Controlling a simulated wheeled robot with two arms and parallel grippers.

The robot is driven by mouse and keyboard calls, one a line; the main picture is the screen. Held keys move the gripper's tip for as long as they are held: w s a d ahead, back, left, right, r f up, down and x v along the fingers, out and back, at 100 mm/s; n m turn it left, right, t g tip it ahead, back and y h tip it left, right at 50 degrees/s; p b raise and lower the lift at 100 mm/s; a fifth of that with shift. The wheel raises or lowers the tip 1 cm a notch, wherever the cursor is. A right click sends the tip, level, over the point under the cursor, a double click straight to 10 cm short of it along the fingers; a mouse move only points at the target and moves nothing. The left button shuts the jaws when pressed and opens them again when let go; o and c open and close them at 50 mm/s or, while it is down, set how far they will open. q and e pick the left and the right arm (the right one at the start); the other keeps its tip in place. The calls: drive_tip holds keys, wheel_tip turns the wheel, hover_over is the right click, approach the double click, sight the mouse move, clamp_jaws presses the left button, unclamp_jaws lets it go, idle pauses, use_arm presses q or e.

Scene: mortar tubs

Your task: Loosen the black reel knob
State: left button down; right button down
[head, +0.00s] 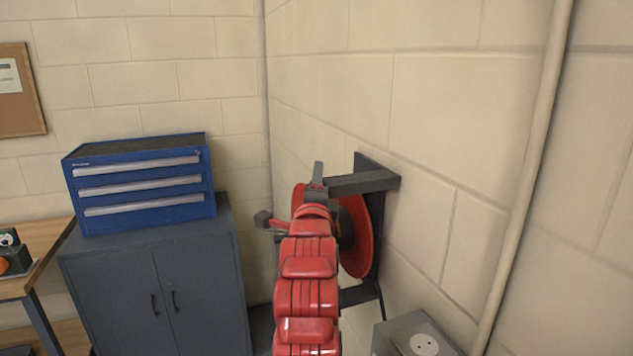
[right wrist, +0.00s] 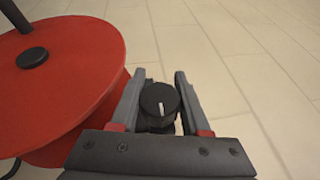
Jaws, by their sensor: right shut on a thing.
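The black reel knob (right wrist: 158,101) shows in the right wrist view as a round cap with a white line across its top. My right gripper (right wrist: 159,80) has one finger on each side of it and is shut on it. The red reel (right wrist: 65,70) lies beside it on the left. In the head view the reel (head: 358,237) hangs on a dark wall bracket (head: 363,183), partly hidden by my red right arm. The knob cannot be made out there. My left gripper is not in view.
A dark crank grip (head: 263,218) sticks out left of the reel. A grey cabinet (head: 160,285) with a blue drawer chest (head: 145,190) stands left. A grey box (head: 390,335) sits low at right, near a vertical pipe (head: 530,170).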

drive_tip(key=shift+f+g+b, duration=0.25)
drive_tip(key=shift+g+b, duration=0.15)
drive_tip(key=shift+b, duration=0.35)
drive_tip(key=shift+n, duration=0.3)
drive_tip(key=shift+g, duration=0.3)
drive_tip(key=shift+c, duration=2)
unclamp_jaws()
drive_tip(key=s+a+b, duration=0.1)
drive_tip(key=s+b, duration=0.4)
drive_tip(key=s, duration=1.2)
drive_tip(key=shift+s+a+f, duration=0.2)
drive_tip(key=shift+a+f, duration=0.05)
drive_tip(key=shift+f, duration=0.1)
